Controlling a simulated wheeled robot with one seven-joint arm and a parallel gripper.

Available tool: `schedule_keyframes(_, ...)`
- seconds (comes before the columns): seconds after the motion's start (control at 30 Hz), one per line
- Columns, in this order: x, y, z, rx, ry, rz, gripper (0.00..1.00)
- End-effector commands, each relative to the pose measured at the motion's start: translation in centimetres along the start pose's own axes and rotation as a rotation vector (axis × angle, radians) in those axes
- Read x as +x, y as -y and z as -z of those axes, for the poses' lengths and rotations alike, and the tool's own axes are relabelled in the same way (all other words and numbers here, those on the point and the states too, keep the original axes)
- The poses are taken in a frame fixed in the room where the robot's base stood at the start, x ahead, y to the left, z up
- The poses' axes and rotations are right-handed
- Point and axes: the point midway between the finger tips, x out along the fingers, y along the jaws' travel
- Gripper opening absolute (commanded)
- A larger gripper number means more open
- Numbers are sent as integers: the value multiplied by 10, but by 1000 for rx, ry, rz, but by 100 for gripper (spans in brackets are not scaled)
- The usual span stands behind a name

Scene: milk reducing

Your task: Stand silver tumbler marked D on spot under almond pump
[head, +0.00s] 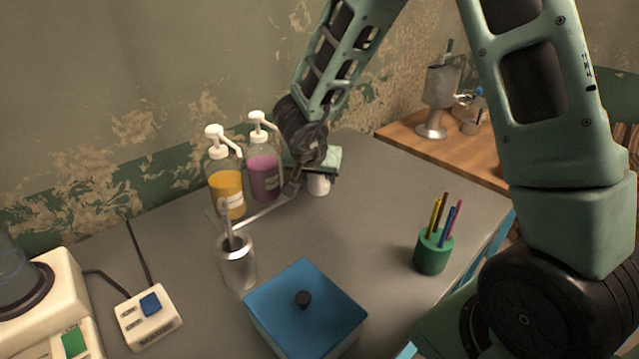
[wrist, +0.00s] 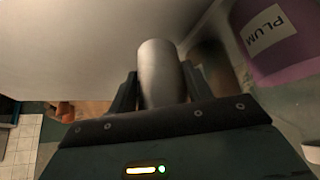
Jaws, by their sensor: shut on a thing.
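My gripper (wrist: 160,85) is shut on a plain silver-grey tumbler (wrist: 161,72), held between its two fingers in the wrist view. In the head view my gripper (head: 303,180) is at the back of the grey table, just right of the plum bottle. A pale cup-like shape (head: 318,185) shows beneath it, probably the held tumbler. No letter D is visible on it. Two white-topped pump bottles stand by the wall: one orange (head: 227,190), one purple (head: 263,175). The purple one reads PLUM in the wrist view (wrist: 268,32). No almond label is readable, and the spot cannot be made out.
A metal cup (head: 237,265) holding a utensil stands in front of the orange bottle. A blue lidded box (head: 304,318), a green pen cup (head: 433,252) and a switch box (head: 148,318) stand nearer. The table's middle right is clear. A wooden surface (head: 400,135) lies behind at right.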

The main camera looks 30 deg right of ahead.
Motion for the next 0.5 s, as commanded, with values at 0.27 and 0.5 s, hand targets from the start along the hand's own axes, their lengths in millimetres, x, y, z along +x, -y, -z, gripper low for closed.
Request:
schedule_keyframes(0.27, 32, -1, -4, 0, 0, -2, 17)
schedule_keyframes(0.5, 37, 0, -7, 1, -2, 0, 17)
